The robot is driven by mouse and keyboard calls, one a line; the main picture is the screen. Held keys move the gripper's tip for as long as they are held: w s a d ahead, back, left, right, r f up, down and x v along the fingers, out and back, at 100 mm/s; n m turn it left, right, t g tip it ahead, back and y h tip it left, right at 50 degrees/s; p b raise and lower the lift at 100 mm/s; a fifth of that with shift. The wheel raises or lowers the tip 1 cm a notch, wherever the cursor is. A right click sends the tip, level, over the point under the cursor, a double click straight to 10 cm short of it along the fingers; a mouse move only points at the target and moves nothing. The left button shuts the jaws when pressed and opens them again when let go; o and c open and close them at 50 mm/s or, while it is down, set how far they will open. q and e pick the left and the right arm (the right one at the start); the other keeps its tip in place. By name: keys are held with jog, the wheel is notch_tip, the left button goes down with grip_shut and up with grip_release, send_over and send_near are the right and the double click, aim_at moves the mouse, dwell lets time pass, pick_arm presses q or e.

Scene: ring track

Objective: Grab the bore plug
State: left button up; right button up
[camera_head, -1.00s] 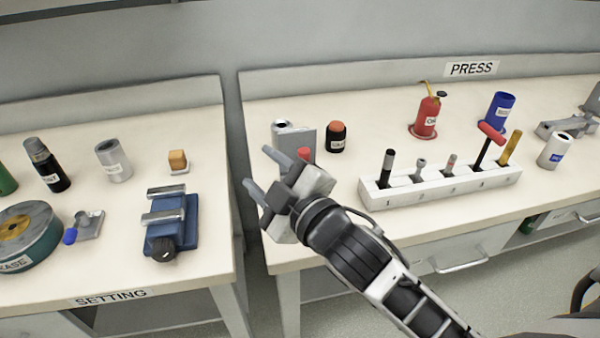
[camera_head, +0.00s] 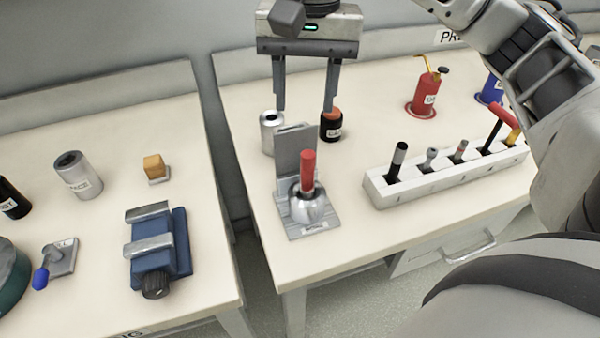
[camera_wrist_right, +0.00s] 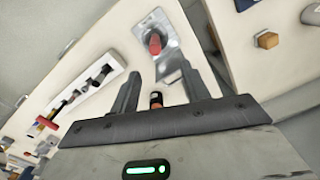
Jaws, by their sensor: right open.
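A red-handled piece (camera_head: 308,172), which looks like the bore plug, stands upright in a round silver socket on a metal stand (camera_head: 294,152) near the left end of the PRESS bench. It also shows in the right wrist view (camera_wrist_right: 155,43), beyond the fingertips. My right gripper (camera_head: 304,109) is above and behind it, fingers pointing down, open and empty. The fingers appear apart from the piece and the stand. No label on the red piece is readable. My left gripper is out of view.
A black bottle with an orange top (camera_head: 331,125) and a silver cylinder (camera_head: 270,131) stand close behind the stand. A white rack (camera_head: 405,188) with several tools is to the right. A gap separates this bench from the SETTING bench, which holds a blue vise (camera_head: 160,255).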

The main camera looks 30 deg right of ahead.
jog(key=b, duration=0.2)
send_near(308, 174)
jog(key=shift+h, duration=0.3)
jog(key=f, duration=0.1)
jog(key=w+f, duration=0.1)
jog(key=f, duration=0.1)
jog(key=d+f, duration=0.1)
jog(key=f, duration=0.1)
jog(key=shift+w+f, duration=0.1)
jog(key=shift+w, duration=0.05)
jog(key=shift+s+a+f, duration=0.1)
jog(key=shift+a+f, duration=0.05)
jog(key=shift+f, duration=0.85)
jog(key=shift+s+a+f, duration=0.1)
jog(key=shift+a+f, duration=0.05)
jog(key=shift+f, duration=0.85)
jog(key=shift+s+a+f, duration=0.1)
jog(key=shift+a+f, duration=0.05)
jog(key=shift+f, duration=0.85)
jog(key=shift+c, duration=0.4)
grip_shut()
